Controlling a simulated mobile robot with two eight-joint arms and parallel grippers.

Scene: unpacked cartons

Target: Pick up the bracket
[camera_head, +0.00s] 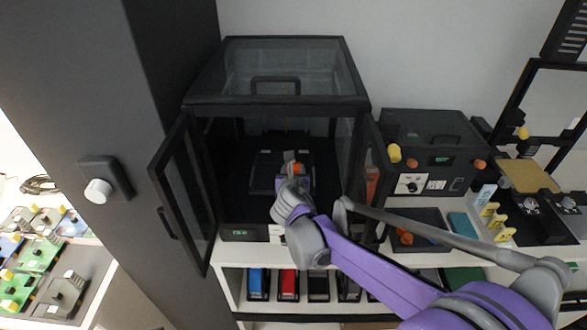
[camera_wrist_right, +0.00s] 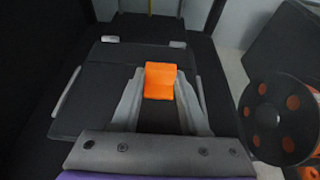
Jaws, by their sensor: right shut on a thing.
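The orange bracket (camera_wrist_right: 160,82) sits between the grey fingers of my right gripper (camera_wrist_right: 160,100) in the right wrist view. The fingers are shut on it from both sides. In the head view, only a small orange part of the bracket (camera_head: 298,168) shows past my right gripper (camera_head: 292,172), which reaches into the open black printer. The dark build plate (camera_wrist_right: 105,110) lies beneath and beyond the bracket. I cannot tell whether the bracket touches the plate. My left gripper is not in view.
The printer's left glass door (camera_head: 185,190) and right door (camera_head: 374,175) stand open beside my right arm. An orange-and-black spool (camera_wrist_right: 283,118) is close on the right. A black box with knobs (camera_head: 432,152) stands right of the printer. Shelves with coloured bins (camera_head: 288,284) are below.

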